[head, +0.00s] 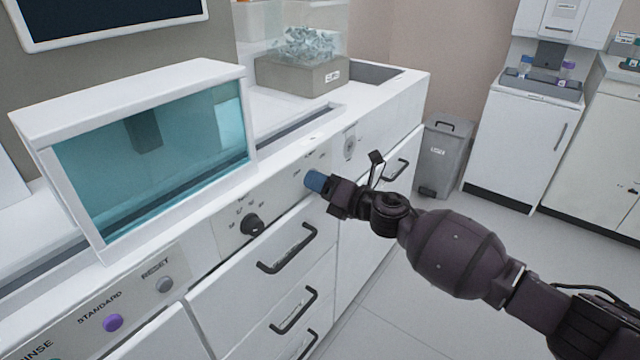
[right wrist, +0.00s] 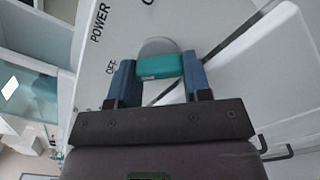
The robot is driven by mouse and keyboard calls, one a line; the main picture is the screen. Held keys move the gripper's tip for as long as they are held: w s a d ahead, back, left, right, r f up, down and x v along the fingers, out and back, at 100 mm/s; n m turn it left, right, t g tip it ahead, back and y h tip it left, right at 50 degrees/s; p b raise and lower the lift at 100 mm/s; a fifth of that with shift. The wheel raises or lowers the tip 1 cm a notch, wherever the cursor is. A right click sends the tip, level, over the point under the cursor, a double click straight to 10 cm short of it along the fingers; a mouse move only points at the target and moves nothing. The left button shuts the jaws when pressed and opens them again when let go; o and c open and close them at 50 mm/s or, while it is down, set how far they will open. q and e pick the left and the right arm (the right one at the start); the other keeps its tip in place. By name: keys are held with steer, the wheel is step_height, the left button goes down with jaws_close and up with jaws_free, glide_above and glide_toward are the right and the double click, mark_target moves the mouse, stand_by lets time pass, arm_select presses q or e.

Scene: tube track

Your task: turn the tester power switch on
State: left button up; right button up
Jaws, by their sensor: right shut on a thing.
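The power switch (right wrist: 160,66) is a teal bar handle on a grey round base, beside the labels POWER and OFF in the right wrist view. Its bar lies across the picture with one end toward OFF. Another label is cut off at the top edge. My right gripper (right wrist: 159,72) has its blue fingers shut on the teal handle, one at each end. In the head view my right gripper (head: 316,181) is against the front panel of the white tester (head: 285,185), and its fingers hide the switch. My left gripper is not in view.
A black knob (head: 252,224) sits left of my right gripper, with a purple STANDARD button (head: 113,323) and grey RESET button (head: 165,284) farther left. Drawer handles (head: 287,250) stick out below the panel. A grey bin (head: 437,155) stands beyond; the floor at right is clear.

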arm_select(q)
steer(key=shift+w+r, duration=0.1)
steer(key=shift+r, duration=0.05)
arm_select(e)
steer(key=shift+r, duration=0.1)
steer(key=m+p, duration=0.2)
steer(key=m, duration=0.1)
steer(key=shift+r, duration=0.3)
steer(key=m+p, duration=0.3)
steer(key=m, duration=0.5)
steer(key=shift+m, duration=0.3)
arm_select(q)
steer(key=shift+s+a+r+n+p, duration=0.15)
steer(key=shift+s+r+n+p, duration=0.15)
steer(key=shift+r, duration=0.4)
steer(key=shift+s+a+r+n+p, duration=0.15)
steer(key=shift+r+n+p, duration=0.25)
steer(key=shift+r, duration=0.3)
arm_select(e)
steer(key=shift+m, duration=3)
